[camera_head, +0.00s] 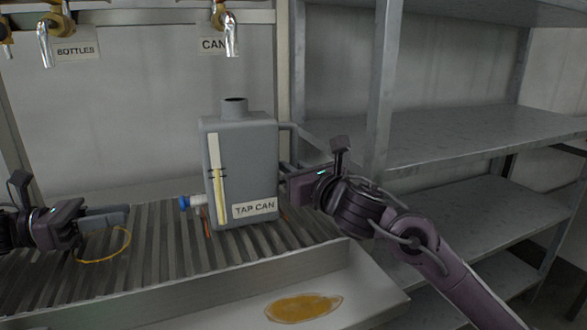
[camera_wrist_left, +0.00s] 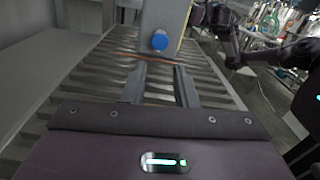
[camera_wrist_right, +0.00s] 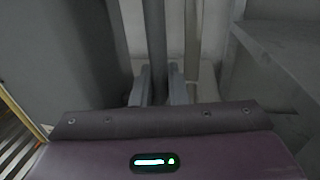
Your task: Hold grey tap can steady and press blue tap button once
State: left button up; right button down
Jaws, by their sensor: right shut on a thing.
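The grey tap can (camera_head: 240,160) stands upright on the ribbed drip grating, with a "TAP CAN" label and a yellowish level strip on its front. Its blue tap button (camera_head: 184,203) sticks out from the can's left side on a white tap. The button also shows in the left wrist view (camera_wrist_left: 160,41), ahead of the fingers. My left gripper (camera_head: 122,216) is open and empty, left of the button and apart from it. My right gripper (camera_head: 286,179) is shut on the can's handle (camera_wrist_right: 154,35) at the can's right side.
The can tap is above the can. An amber puddle (camera_head: 303,308) lies in the front tray, and a yellow loop (camera_head: 103,259) on the grating (camera_head: 150,255). Grey shelves (camera_head: 470,140) stand at right.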

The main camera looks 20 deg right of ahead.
pick_arm(q)
grip_shut()
dwell(1.4)
